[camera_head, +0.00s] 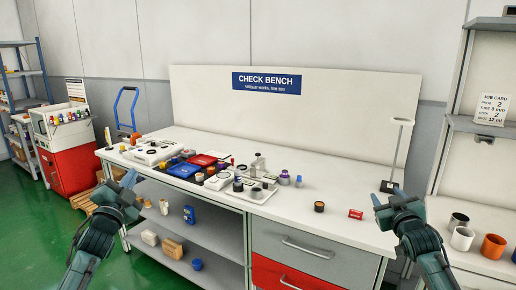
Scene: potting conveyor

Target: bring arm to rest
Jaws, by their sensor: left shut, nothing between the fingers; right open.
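My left gripper (122,181) is shut and empty, in front of the left end of the white bench (320,215), with its arm coming up from the lower left. My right gripper (386,190) is open and empty, over or in front of the bench's right end. Its arm comes up from the lower right. Both grippers are apart from the small items on the bench top.
Blue and red trays (201,160) and small parts crowd the bench's middle. A lamp stand (398,150) stands behind my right gripper. Pots (462,238) stand on the right shelf.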

